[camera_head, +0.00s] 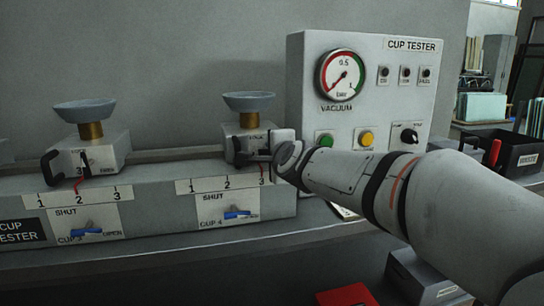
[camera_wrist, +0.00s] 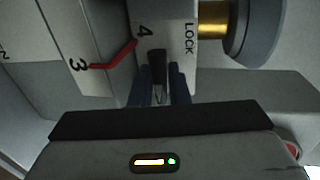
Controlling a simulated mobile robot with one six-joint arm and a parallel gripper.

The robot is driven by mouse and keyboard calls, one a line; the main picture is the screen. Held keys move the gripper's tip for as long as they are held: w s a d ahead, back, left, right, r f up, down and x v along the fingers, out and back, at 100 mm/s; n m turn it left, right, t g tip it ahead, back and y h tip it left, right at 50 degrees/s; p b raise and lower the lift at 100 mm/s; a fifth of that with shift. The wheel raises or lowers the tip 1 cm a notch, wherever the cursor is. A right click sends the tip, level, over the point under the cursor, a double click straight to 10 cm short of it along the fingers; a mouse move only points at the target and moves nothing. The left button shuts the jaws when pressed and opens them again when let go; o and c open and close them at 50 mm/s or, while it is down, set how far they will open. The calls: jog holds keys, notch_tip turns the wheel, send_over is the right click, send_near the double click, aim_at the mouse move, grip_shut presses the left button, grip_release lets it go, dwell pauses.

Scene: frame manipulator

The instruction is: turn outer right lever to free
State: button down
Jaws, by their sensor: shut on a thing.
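The rightmost carriage block (camera_head: 245,138) sits on the rail with a grey cup on a brass stem. Its red pointer is by the 3 of its scale. In the wrist view the block face (camera_wrist: 180,48) reads 4 and LOCK, with the red pointer (camera_wrist: 115,54) running toward the 3. A small black lever (camera_wrist: 157,66) stands between the blue fingers of my gripper (camera_wrist: 159,82), which is shut on it. In the head view my gripper (camera_head: 268,155) is at the front of this block and hides the lever. The word FREE is not visible.
A second block (camera_head: 98,150) with a cup stands to the left, pointer at 2. Blue-handled valves (camera_head: 238,214) marked SHUT and OPEN are below on the bench front. The gauge panel (camera_head: 300,80) stands close behind my arm. A black bin (camera_head: 512,152) is at the right.

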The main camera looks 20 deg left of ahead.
jog(key=c, duration=1.5)
grip_release()
jog(key=p+v, duration=0.1)
jog(key=v, duration=0.6)
jog(key=shift+s+d, duration=0.2)
jog(key=shift+s, duration=0.15)
jog(key=shift+r, duration=0.1)
